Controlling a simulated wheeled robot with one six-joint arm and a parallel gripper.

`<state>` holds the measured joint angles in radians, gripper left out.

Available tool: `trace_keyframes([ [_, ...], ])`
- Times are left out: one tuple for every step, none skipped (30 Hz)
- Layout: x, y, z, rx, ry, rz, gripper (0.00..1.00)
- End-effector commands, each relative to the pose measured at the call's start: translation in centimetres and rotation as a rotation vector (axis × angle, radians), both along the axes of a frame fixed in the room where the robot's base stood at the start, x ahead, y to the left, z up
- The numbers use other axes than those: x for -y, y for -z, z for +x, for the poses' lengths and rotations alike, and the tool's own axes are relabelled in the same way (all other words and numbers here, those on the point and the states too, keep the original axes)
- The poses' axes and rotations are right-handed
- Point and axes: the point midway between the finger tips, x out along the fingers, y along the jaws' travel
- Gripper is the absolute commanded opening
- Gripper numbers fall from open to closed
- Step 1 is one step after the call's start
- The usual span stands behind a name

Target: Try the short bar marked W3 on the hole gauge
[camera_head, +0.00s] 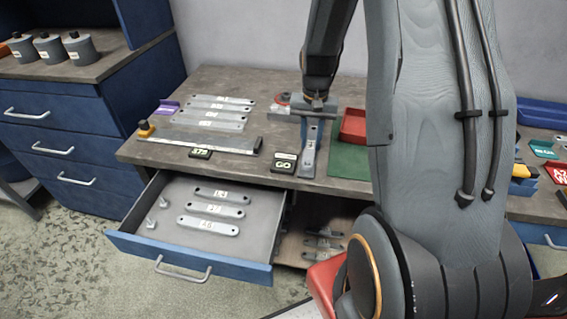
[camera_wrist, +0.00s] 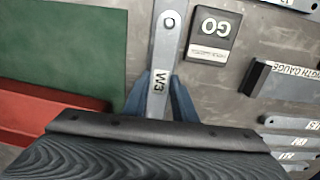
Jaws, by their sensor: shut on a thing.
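The short grey bar marked W3 (camera_wrist: 158,82) is between the blue fingers of my gripper (camera_wrist: 160,98). In the head view the bar (camera_head: 311,148) points toward the front of the bench from under my gripper (camera_head: 316,108). Its free end has one visible hole; its other end is hidden by my gripper. A black block marked GO (camera_wrist: 208,36) stands right beside the bar in the wrist view. It also shows in the head view (camera_head: 284,162), left of the bar's front end.
A long length gauge (camera_head: 200,143) and several grey bars (camera_head: 213,115) lie left on the bench. A green mat (camera_head: 348,160) and red tray (camera_head: 354,126) are to the right. An open drawer (camera_head: 240,233) below holds more bars.

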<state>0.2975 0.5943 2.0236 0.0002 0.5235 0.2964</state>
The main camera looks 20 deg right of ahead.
Motion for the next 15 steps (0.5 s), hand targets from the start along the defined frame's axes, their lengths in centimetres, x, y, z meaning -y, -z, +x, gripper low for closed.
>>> trace_keyframes([
  [0.0,-0.02,0.02,0.001,0.0,-0.001,0.0],
  [0.0,-0.02,0.02,0.001,0.0,-0.001,0.0],
  [0.0,-0.02,0.02,0.001,0.0,-0.001,0.0],
  [0.0,-0.02,0.02,0.001,0.0,-0.001,0.0],
  [0.0,-0.02,0.02,0.001,0.0,-0.001,0.0],
  [0.0,-0.02,0.02,0.001,0.0,-0.001,0.0],
  [0.0,-0.02,0.02,0.001,0.0,-0.001,0.0],
  [0.0,-0.02,0.02,0.001,0.0,-0.001,0.0],
  [0.01,-0.02,0.02,0.0,0.0,0.0,0.0],
  [0.01,-0.02,0.02,0.0,0.0,0.0,0.0],
  [0.01,-0.02,0.02,0.0,0.0,0.0,0.0],
  [0.01,-0.02,0.02,0.0,0.0,0.0,0.0],
  [0.0,-0.02,0.02,0.0,0.0,0.0,0.0],
  [0.0,-0.02,0.02,0.0,0.0,0.0,0.28],
  [0.0,-0.02,0.02,0.0,0.0,0.0,0.35],
])
